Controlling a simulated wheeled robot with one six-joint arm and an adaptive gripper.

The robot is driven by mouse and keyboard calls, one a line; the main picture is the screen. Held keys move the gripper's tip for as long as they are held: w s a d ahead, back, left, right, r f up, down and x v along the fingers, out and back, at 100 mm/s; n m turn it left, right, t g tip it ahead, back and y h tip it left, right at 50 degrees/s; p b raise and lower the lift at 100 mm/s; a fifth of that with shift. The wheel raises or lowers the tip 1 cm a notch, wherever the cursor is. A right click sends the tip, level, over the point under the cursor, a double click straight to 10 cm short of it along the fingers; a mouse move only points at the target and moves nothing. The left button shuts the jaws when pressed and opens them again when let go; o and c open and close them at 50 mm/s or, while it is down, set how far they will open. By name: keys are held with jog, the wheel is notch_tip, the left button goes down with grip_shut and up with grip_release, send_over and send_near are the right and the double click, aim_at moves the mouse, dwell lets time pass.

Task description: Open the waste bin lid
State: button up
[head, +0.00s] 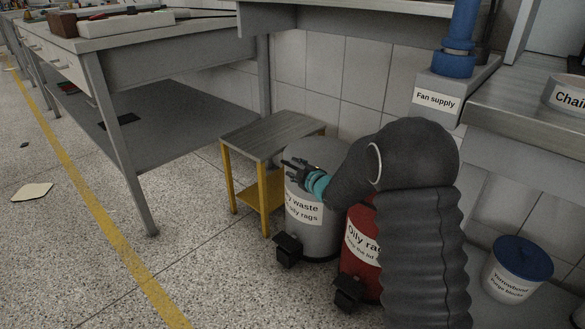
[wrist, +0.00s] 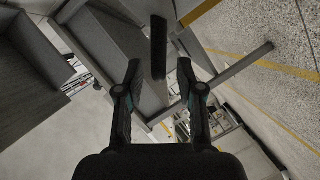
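A round grey bin (head: 316,232) with a white label that reads in part "waste" and "rags" stands beside a stool. Its pale grey top (head: 320,150) shows behind my gripper and looks lowered; a black pedal (head: 288,249) is at its foot. A red bin (head: 362,272) labelled in part "Oily rags" stands to its right, its top hidden by my dark-sleeved arm. My gripper (head: 290,163) is in front of or over the grey bin's upper part, pointing left; contact cannot be told. In the wrist view its fingers (wrist: 158,68) are apart. A dark bar (wrist: 158,48) shows between and beyond them; I cannot tell what it is.
The stool (head: 268,133) with yellow legs stands close left of the grey bin. A workbench (head: 165,45) is farther left. A blue-lidded bucket (head: 517,267) and the "Fan supply" box (head: 438,99) are at right. Speckled floor (head: 190,245) in front is clear.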

jog(key=shift+x, duration=1.15)
grip_shut()
